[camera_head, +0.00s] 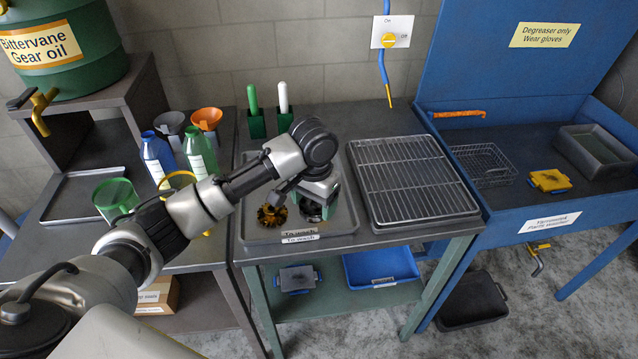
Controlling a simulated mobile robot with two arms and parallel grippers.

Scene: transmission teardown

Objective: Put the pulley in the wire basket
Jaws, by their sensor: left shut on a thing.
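My left gripper (316,203) reaches down over the left part of the bench, above the "To wash" tray (255,236). It is shut on a dark, silvery round part (312,212), which looks like the pulley and is largely hidden by the gripper. I cannot tell whether this part still touches the tray. A brass-coloured toothed part (271,217) lies in the tray just left of it. The wire basket (484,163) is inside the blue parts washer at the right and looks empty. My right gripper is not in view.
A wire drying rack (412,184) on a tray lies between the "To wash" tray and the washer. Green holders (257,124) with upright handles stand behind the tray. Bottles (157,158) stand left.

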